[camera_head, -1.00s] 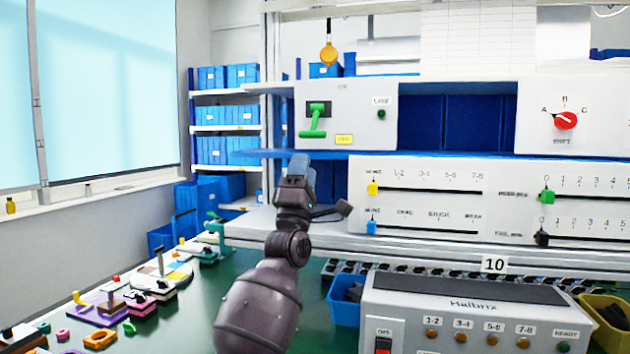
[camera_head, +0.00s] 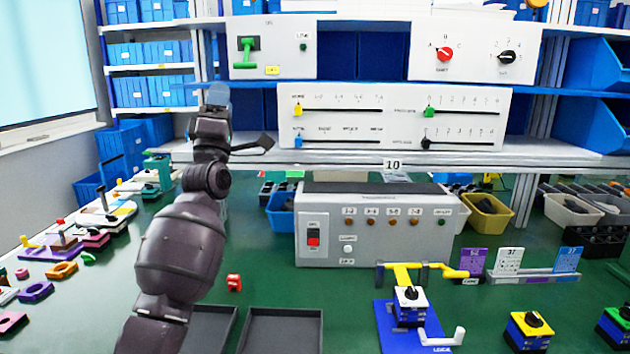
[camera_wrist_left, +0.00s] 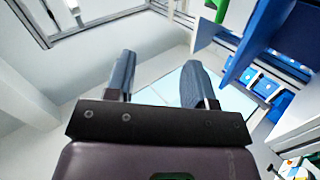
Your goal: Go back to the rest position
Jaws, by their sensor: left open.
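My left arm rises from the bottom left in the head view. Its gripper (camera_head: 217,97) points up in front of the shelf, just left of the panel with the green lever (camera_head: 247,52). In the left wrist view my left gripper (camera_wrist_left: 158,78) has its two grey-blue fingers apart, with nothing between them. The red rotary knob (camera_head: 445,54) and the black rotary knob (camera_head: 508,57) sit on the upper right panel, well away from the gripper. My right gripper is not in view.
A grey control box (camera_head: 375,228) with a red switch stands on the green table. A blue stand (camera_head: 408,330), a yellow-and-blue knob box (camera_head: 529,330) and dark trays (camera_head: 281,333) are in front. Coloured small parts (camera_head: 61,270) lie at the left. Blue shelf edges are close to the gripper.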

